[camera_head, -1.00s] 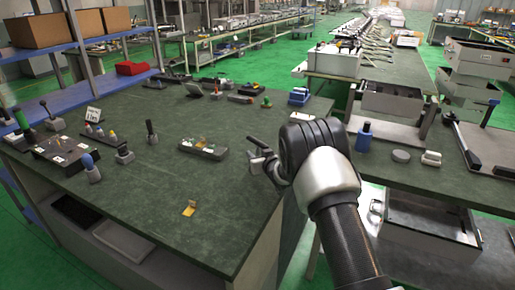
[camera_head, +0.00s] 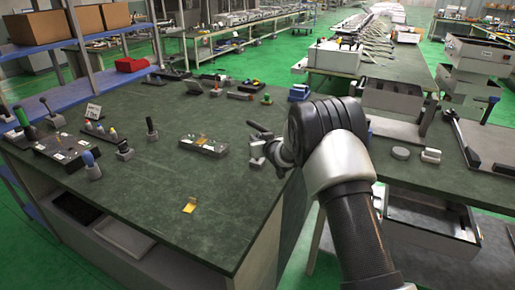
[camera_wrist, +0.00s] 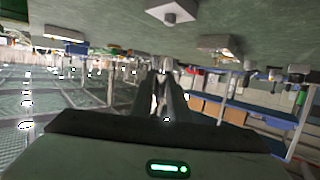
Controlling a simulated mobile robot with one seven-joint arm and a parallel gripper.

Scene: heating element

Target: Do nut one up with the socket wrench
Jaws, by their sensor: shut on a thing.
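The nuts are too small to tell apart. My gripper (camera_head: 264,148) is above the table's right part, apart from the assembly. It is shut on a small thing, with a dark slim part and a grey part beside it. I cannot tell for certain that this is the socket wrench. In the wrist view my fingers (camera_wrist: 164,80) are close together with a small pale tip between them.
A black-handled tool (camera_head: 151,130) stands upright at the left of the table. A dark box (camera_head: 65,147) and a blue-knobbed tool (camera_head: 91,165) stand farther left. A small yellow piece (camera_head: 189,206) lies near the front. The front table area is mostly clear.

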